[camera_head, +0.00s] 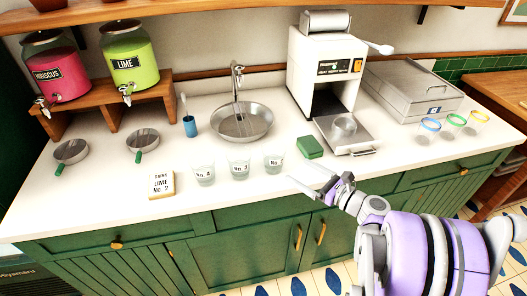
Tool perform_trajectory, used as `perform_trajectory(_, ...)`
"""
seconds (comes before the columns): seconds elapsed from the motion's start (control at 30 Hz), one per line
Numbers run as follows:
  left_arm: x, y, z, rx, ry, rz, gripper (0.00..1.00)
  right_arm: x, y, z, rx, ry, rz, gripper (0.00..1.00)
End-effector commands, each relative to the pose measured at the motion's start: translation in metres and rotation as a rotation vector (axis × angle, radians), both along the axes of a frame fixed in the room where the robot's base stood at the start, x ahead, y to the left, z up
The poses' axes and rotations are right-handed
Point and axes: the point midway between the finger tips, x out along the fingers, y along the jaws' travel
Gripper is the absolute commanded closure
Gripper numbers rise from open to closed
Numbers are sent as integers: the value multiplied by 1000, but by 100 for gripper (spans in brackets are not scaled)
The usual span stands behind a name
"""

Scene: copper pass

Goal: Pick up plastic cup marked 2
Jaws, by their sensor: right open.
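Three clear plastic cups with small white labels stand in a row near the counter's front edge. The middle cup (239,166) appears to be marked No 2. The left cup (204,174) and right cup (274,162) have labels too small to read surely. My right gripper (310,180) is open and empty, at the counter's front edge to the right of the cups. It is apart from them, with the right cup between it and the middle cup. My left gripper is out of view.
A card reading LIME No 2 (161,185) stands left of the cups. A green box (310,147) lies behind my gripper. A sink bowl (242,122) is behind the cups. Hibiscus (62,75) and lime (129,62) dispensers stand on a wooden shelf at left.

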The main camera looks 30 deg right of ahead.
Motion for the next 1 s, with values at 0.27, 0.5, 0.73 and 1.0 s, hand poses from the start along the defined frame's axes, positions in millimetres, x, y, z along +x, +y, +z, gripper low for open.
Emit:
perform_trajectory(0.27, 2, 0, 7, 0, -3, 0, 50, 40, 16, -1, 1, 0, 5, 0)
perform_trajectory(0.5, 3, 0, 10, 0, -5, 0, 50, 54, 21, -3, -1, 0, 4, 0)
perform_trajectory(0.73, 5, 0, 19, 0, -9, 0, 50, 86, 32, -6, -2, -1, 6, 0)
perform_trajectory(1.0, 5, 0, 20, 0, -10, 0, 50, 96, 35, -8, -2, 0, 2, 0)
